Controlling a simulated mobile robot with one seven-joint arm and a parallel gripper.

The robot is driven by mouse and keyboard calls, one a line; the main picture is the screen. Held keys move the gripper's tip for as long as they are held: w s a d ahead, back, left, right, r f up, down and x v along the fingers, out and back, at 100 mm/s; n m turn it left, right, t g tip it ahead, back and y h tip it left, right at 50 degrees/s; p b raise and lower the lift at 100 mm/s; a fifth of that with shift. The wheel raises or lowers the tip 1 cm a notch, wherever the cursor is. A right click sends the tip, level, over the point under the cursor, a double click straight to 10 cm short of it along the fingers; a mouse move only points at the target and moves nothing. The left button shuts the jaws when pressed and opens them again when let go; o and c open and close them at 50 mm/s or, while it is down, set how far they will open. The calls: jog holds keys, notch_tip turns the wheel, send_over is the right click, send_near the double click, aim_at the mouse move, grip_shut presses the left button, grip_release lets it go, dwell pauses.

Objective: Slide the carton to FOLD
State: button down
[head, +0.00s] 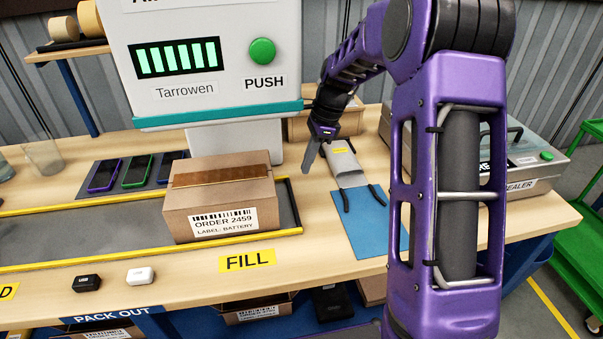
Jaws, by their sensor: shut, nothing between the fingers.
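The carton (223,198) is a closed brown box with brown tape and a white label reading ORDER 2459, LABEL: BATTERY. It sits at the right end of a dark track with yellow rails (90,236), just behind the yellow FILL label (247,260). At the left picture edge a yellow label ending in D (8,292) is cut off; its full word is hidden. My gripper (308,168) is shut and empty, pointing down to the right of the carton and apart from it.
A white machine (205,60) with a green PUSH button stands behind the carton. A blue mat (360,228) with a tool lies to the right, and a sealer (520,155) stands beyond. Several phones (138,170) lie behind the track. The track left of the carton looks clear.

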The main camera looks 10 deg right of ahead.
jog(key=d+y+b, duration=0.1)
jog(key=d+y, duration=0.5)
jog(key=b+x, duration=0.1)
jog(key=x, duration=0.8)
jog(key=shift+a+f+b, duration=0.1)
jog(key=shift+f+b, duration=0.1)
jog(key=shift+b, duration=0.15)
jog(key=a, duration=0.3)
jog(key=shift+a+f, duration=0.25)
jog(key=shift+a, duration=0.6)
